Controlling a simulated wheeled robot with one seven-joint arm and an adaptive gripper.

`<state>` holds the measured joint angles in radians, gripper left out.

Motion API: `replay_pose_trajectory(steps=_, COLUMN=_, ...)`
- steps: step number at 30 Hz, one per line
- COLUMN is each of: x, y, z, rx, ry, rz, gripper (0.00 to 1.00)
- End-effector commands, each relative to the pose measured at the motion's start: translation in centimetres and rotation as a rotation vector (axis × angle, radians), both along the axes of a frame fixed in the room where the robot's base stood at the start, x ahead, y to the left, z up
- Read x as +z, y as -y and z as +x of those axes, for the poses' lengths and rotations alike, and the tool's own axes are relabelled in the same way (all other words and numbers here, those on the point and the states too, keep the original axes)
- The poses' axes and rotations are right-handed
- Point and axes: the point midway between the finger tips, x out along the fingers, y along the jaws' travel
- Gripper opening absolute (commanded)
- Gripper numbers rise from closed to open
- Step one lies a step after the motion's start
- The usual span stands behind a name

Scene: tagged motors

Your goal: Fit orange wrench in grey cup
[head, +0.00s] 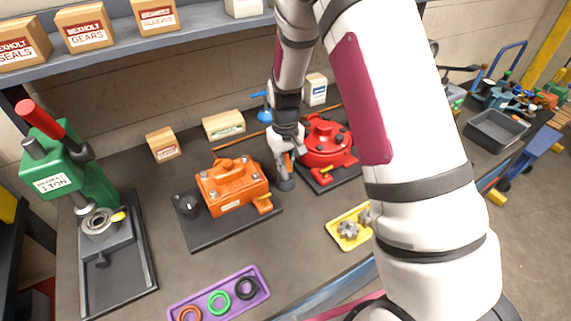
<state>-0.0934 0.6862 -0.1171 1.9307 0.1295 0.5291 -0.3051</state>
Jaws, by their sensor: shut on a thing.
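My gripper (286,172) is low over the bench, between the orange motor and the red motor. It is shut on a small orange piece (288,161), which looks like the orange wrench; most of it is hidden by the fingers. A grey rounded shape (286,184) sits right below the gripper. I cannot tell whether it is the grey cup or a fingertip, or whether the wrench touches it. A dark round holder (187,206) stands on the plate left of the orange motor.
The orange motor (232,187) and red motor (327,142) stand close on either side. A green press (75,170) is at left. A purple tray (219,297) with rings and a yellow tray (346,229) with gears lie in front. Boxes (223,125) stand behind.

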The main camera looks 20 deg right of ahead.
Motion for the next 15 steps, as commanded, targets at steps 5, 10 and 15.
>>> replay_pose_trajectory(steps=5, x=-0.43, y=-0.01, z=0.0, rx=0.0, ry=-0.001, rz=0.0, gripper=0.0)
replay_pose_trajectory(steps=10, x=-0.8, y=-0.01, z=0.0, rx=0.0, ry=-0.001, rz=0.0, gripper=0.0)
replay_pose_trajectory(steps=15, x=-1.01, y=-0.02, z=0.02, rx=0.0, ry=0.0, rz=0.0, gripper=0.15)
